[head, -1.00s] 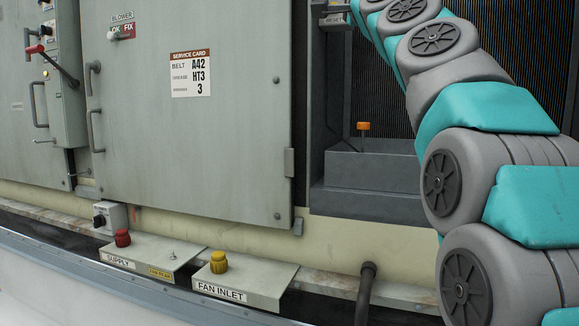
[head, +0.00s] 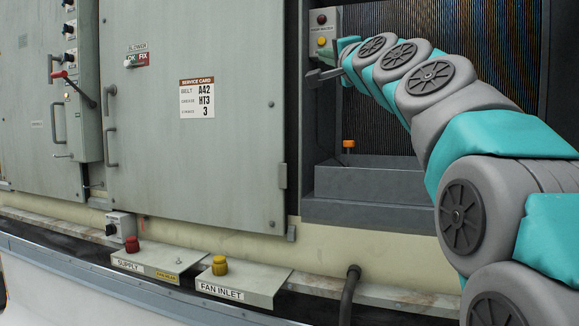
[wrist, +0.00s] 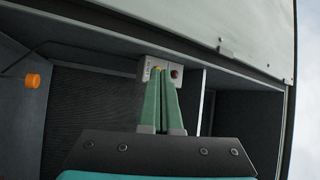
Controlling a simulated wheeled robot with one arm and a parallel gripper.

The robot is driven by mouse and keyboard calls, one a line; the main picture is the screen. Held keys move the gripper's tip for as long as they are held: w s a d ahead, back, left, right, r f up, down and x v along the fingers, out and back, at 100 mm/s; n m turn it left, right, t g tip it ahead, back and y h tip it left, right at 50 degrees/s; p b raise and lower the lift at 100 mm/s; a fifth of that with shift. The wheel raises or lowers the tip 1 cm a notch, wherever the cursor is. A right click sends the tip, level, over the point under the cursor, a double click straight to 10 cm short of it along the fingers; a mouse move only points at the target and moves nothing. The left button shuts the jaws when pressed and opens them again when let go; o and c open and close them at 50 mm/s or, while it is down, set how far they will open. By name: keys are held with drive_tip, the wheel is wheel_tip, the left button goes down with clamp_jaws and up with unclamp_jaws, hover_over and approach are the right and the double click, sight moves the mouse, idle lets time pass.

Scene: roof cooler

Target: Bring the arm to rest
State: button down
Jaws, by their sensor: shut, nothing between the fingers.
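My arm reaches in from the right in the head view. In the wrist view the two green fingers (wrist: 163,76) lie together, shut and empty. Their tips overlap the box (wrist: 175,72) in the picture, covering part of it. I cannot tell whether they touch it.
A closed door with a service card (head: 197,99) is to the left. Below are the SUPPLY cover (head: 150,264), the FAN INLET cover (head: 225,288) and a dark pipe (head: 349,295).

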drive_tip(key=s+a+f+n+g+h, duration=0.15)
drive_tip(key=s+f+g, duration=0.25)
drive_tip(key=f, duration=1)
drive_tip(key=s+f+n+g, duration=0.3)
drive_tip(key=s+f+g, duration=0.1)
drive_tip(key=f, duration=1)
drive_tip(key=s+f+n+g+h, duration=0.1)
drive_tip(key=s+f+n+g, duration=0.3)
drive_tip(key=f, duration=1.1)
drive_tip(key=s+d+f+n+g+h, duration=0.1)
drive_tip(key=s+d+f+g, duration=0.2)
drive_tip(key=s+f, duration=0.5)
drive_tip(key=s+d+f+g+h, duration=0.1)
drive_tip(key=s+d+f+g, duration=0.2)
drive_tip(key=s+f, duration=0.4)
drive_tip(key=s+d+f+n+g+h, duration=0.1)
drive_tip(key=s+f, duration=0.7)
drive_tip(key=s, duration=1)
drive_tip(key=d+g+h, duration=0.1)
drive_tip(key=d+g, duration=0.1)
drive_tip(key=g, duration=0.1)
drive_tip(key=shift+f+n, duration=0.3)
drive_tip(key=shift+n, duration=0.05)
